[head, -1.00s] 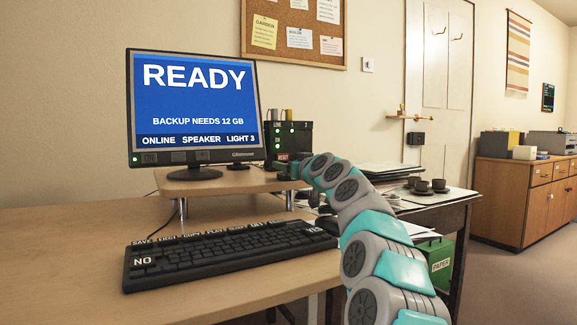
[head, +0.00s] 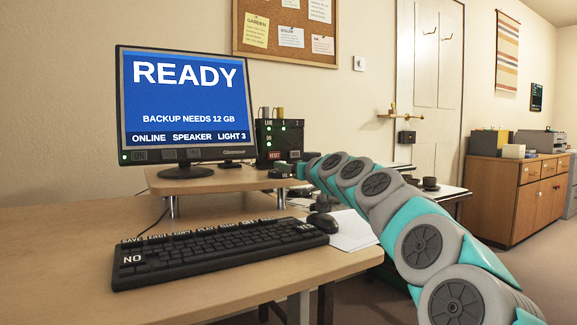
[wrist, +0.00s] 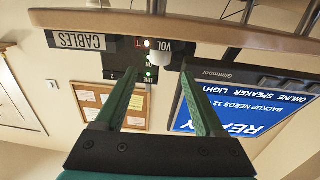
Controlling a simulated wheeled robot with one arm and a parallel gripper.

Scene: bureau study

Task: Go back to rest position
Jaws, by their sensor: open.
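My teal and grey arm reaches in from the lower right in the head view. My gripper (head: 284,169) is small there, at the right end of the monitor shelf, in front of the black box with lights (head: 279,138). In the wrist view, which is upside down, my gripper (wrist: 158,78) has its two green fingers apart, with nothing held between them. Beyond the fingers are the black box (wrist: 124,62) with lit lamps and a pale knob (wrist: 166,58) by the label VOL. The monitor (head: 187,105) reads READY.
A keyboard (head: 215,254) lies on the desk (head: 60,235), with a mouse (head: 322,222) and white paper (head: 352,232) to its right. The wooden monitor shelf (head: 220,184) stands behind. A side table with dark cups (head: 430,183) is beyond my arm. A cabinet (head: 520,195) stands right.

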